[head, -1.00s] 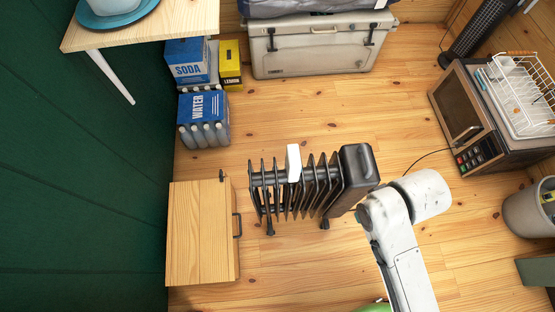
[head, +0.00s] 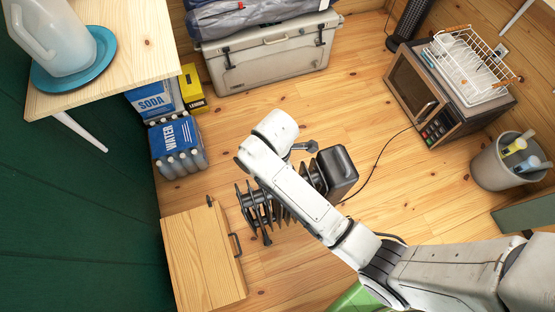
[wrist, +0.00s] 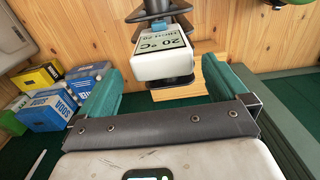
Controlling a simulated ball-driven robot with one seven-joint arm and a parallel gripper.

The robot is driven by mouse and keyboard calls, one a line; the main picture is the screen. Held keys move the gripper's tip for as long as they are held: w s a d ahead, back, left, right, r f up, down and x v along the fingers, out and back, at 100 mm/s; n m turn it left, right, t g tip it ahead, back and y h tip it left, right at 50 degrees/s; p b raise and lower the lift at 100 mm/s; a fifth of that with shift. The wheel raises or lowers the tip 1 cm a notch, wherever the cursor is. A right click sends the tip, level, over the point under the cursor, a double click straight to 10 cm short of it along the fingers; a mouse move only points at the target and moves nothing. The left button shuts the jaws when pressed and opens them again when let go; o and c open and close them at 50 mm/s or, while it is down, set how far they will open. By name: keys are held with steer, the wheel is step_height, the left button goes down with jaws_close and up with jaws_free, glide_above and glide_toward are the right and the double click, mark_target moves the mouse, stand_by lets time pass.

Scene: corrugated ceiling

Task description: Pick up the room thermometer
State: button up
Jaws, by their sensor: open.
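My gripper (wrist: 160,76) is open, with a teal finger on each side of the picture. The thermometer shows between and beyond the fingertips, and I see no contact. In the head view my white arm reaches over the black finned heater (head: 340,168) and hides the thermometer.
A wooden cabinet (head: 200,258) stands left of the heater. Water bottles (head: 178,150) and soda boxes are behind it. A cooler (head: 268,58) is at the back, a microwave (head: 425,100) at the right. A cable runs from the heater. Floor between them is clear.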

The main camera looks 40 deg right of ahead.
steer(key=shift+s+f, duration=0.2)
steer(key=shift+f, duration=3.25)
steer(key=shift+c, duration=0.2)
steer(key=c, duration=0.9)
steer(key=shift+c, duration=0.2)
steer(key=shift+r, duration=0.15)
